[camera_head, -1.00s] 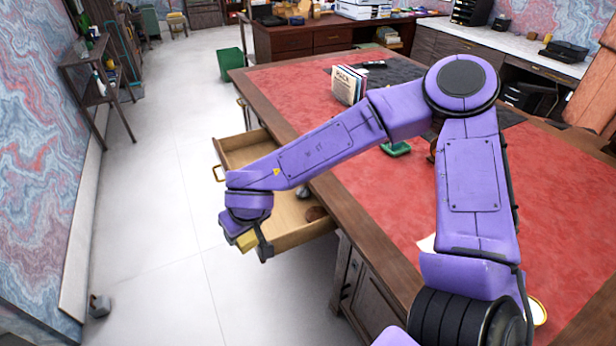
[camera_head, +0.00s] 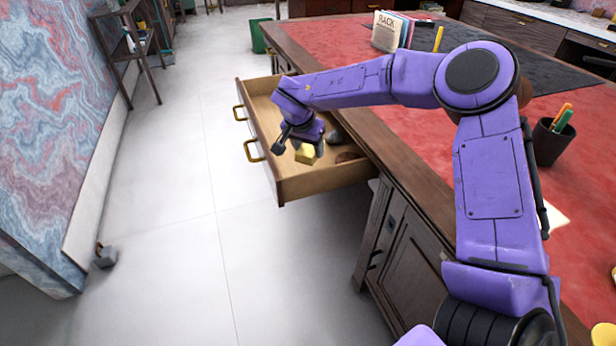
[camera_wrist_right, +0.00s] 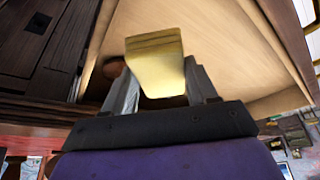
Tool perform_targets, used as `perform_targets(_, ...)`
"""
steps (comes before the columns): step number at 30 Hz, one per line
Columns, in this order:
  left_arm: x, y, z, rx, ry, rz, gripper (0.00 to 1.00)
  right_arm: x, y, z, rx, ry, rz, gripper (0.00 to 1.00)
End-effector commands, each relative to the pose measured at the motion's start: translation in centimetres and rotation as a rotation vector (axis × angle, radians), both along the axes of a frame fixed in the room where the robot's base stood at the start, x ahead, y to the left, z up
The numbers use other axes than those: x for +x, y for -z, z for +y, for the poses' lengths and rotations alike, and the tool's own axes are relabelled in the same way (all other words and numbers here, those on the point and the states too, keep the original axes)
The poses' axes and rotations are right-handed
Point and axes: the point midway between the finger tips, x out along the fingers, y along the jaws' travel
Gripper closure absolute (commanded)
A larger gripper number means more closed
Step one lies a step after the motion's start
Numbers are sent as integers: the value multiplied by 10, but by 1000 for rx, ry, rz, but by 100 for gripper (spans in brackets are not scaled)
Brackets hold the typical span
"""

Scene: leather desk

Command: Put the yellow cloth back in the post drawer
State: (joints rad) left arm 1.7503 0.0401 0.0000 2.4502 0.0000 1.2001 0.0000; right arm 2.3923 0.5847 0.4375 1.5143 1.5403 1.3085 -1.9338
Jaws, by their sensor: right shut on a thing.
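The yellow cloth (camera_head: 306,154) is a small folded block held between the fingers of my right gripper (camera_head: 301,146). The gripper is shut on it, over the open wooden drawer (camera_head: 300,187) that sticks out from the desk's left side. In the right wrist view the cloth (camera_wrist_right: 155,62) sits between the two fingers (camera_wrist_right: 158,92), with the pale drawer floor beyond it. I cannot tell whether the cloth touches the drawer floor. My left gripper is in neither view.
A brown round thing (camera_head: 347,157) and a grey thing (camera_head: 334,136) lie in the drawer. The red-topped desk (camera_head: 560,190) holds a book rack (camera_head: 386,32) and a dark pen cup (camera_head: 549,142). White floor (camera_head: 170,180) is clear left of the drawer.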

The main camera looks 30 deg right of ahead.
Motion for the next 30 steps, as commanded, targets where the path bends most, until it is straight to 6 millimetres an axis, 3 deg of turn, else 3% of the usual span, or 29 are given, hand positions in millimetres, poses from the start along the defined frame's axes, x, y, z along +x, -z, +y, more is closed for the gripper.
perform_targets(1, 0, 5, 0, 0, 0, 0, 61, 0, 14, 0, -1, -2, 4, 76)
perform_targets(10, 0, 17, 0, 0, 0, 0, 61, 0, 67, 1, -1, -5, 3, 76)
perform_targets(21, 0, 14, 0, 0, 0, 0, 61, 0, 72, 1, 1, -4, 1, 76)
perform_targets(22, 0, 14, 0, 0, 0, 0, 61, 0, 72, 1, 1, -4, 1, 36)
perform_targets(23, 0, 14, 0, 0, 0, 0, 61, 0, 72, 1, 1, -4, 1, 32)
perform_targets(30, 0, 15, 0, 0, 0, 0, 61, 0, 72, 1, 0, -4, 1, 32)
